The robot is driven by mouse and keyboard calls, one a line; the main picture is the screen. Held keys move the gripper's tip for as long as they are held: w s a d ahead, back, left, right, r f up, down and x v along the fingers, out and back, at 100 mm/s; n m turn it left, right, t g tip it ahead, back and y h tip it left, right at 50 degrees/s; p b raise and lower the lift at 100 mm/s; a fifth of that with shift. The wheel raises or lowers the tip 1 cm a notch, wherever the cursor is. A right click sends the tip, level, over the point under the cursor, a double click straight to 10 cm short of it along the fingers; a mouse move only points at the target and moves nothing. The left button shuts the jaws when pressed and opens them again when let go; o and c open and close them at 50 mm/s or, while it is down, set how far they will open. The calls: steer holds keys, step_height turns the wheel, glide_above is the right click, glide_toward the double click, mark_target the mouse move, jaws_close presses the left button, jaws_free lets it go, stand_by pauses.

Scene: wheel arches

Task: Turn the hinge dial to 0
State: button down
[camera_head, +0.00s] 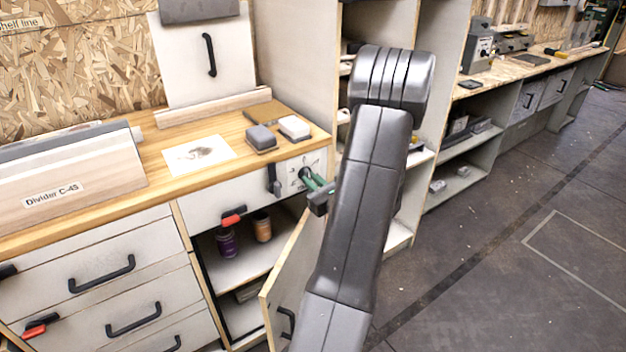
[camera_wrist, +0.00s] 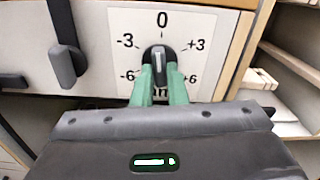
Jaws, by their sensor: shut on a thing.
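The hinge dial (camera_wrist: 158,55) is a dark round knob with a pale pointer bar, on a white plate (camera_wrist: 205,50) marked -6, -3, 0, +3 and +6. The bar stands close to upright, with its upper end toward the 0 mark. My gripper (camera_wrist: 160,75) has green fingers, one on each side of the knob's bar, and is shut on it from the front and below. In the head view, my gripper (camera_head: 312,182) reaches the dial plate (camera_head: 300,165) on the workbench front. My arm and fingers partly hide the dial there.
A black handle (camera_head: 273,180) sits just left of the plate. Below, a cabinet door (camera_head: 290,280) hangs open beside my arm, with jars (camera_head: 227,243) inside. Sanding blocks (camera_head: 261,138) and a paper (camera_head: 198,155) lie on the wooden top. Open floor lies right.

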steer(key=shift+m, duration=0.7)
steer(key=c, duration=1.4)
jaws_free()
steer(key=shift+c, duration=0.2)
steer(key=v, duration=1.3)
steer(key=shift+s+d, duration=0.25)
steer(key=shift+s, duration=0.1)
